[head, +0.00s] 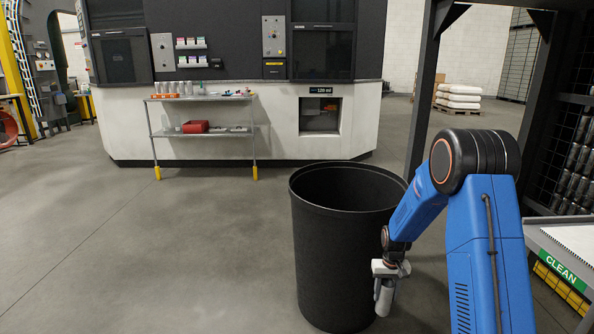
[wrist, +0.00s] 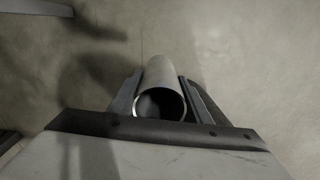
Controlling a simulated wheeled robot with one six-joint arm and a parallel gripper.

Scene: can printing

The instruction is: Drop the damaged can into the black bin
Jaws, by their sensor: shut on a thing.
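The black bin (head: 325,240) stands open-topped on the floor in the middle of the head view. My gripper (head: 386,284) hangs in front of the bin's right side in that view, below rim level. It is shut on a silver-grey can (head: 383,301), which points downward. In the wrist view the can (wrist: 163,72) sits between the two fingers of my gripper (wrist: 159,82), with its round open end facing the camera. Bare floor shows past the can. I cannot make out damage on the can. The bin's inner bottom is hidden.
A wire shelf cart (head: 203,134) with cans and a red box stands by the machine (head: 270,120) at the back. A dark frame post (head: 421,100) rises behind my arm. A table marked CLEAN (head: 560,262) is at the right. Floor left of the bin is clear.

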